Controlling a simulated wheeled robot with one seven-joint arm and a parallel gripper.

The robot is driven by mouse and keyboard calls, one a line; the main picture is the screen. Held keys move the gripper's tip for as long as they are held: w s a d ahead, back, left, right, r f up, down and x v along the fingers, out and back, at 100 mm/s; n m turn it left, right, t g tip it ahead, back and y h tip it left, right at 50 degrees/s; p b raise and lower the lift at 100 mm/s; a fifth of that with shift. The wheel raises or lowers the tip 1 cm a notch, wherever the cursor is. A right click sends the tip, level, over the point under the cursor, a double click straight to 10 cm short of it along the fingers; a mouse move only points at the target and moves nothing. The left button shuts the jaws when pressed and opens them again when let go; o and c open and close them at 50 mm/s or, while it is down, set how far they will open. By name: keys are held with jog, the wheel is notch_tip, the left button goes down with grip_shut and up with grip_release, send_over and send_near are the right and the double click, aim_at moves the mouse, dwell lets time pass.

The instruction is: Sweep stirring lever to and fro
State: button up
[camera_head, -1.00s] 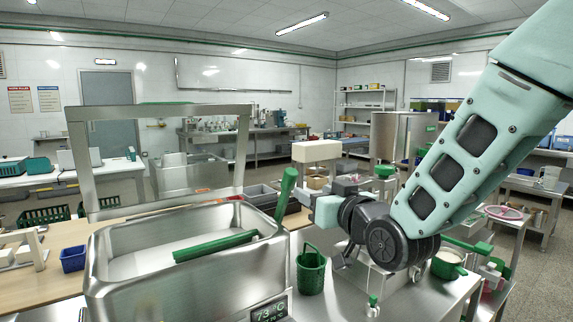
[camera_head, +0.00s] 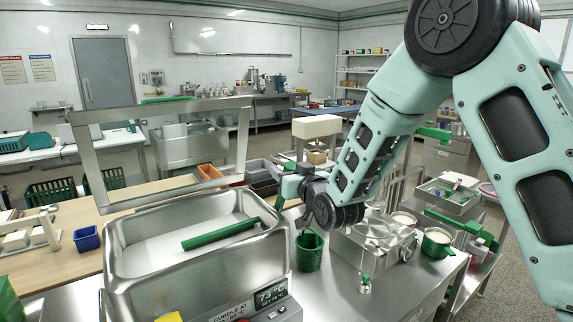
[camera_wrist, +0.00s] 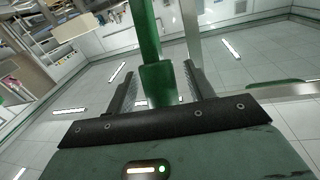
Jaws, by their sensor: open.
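The vat (camera_head: 115,265) is a steel basin with a raised frame, at the left of the head view. A green bar (camera_head: 220,234) lies across its inside. The green stirring lever (camera_head: 280,192) is at the vat's right rim, mostly hidden by my gripper (camera_head: 288,185). In the wrist view the lever (camera_wrist: 148,35) runs up between the two dark fingers of my gripper (camera_wrist: 160,88), its wider block low between them. The jaws are open around it, with a gap at each side. I cannot tell whether either finger touches it.
A green basket (camera_head: 309,252) stands right of the vat, below my gripper. A steel machine (camera_head: 375,240) and a green pot (camera_head: 437,243) stand farther right on the bench. A blue bin (camera_head: 87,239) is left of the vat. An orange tray (camera_head: 208,172) lies behind.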

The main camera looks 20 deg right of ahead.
jog(key=shift+w+a, duration=0.1)
jog(key=shift+w, duration=0.5)
grip_shut()
jog(key=shift+w+a+r+g+p, duration=0.25)
jog(key=shift+w+r+g+p, duration=0.3)
jog(key=shift+p, duration=0.4)
jog(key=w+a+f+n+g+h+p, duration=0.1)
jog(key=w+a+f+g+h+p, duration=0.1)
jog(key=w+g+p, duration=0.6)
jog(key=shift+w+a+f+p, duration=0.25)
jog(key=shift+w+a+p, duration=0.45)
jog(key=shift+w+p, duration=0.8)
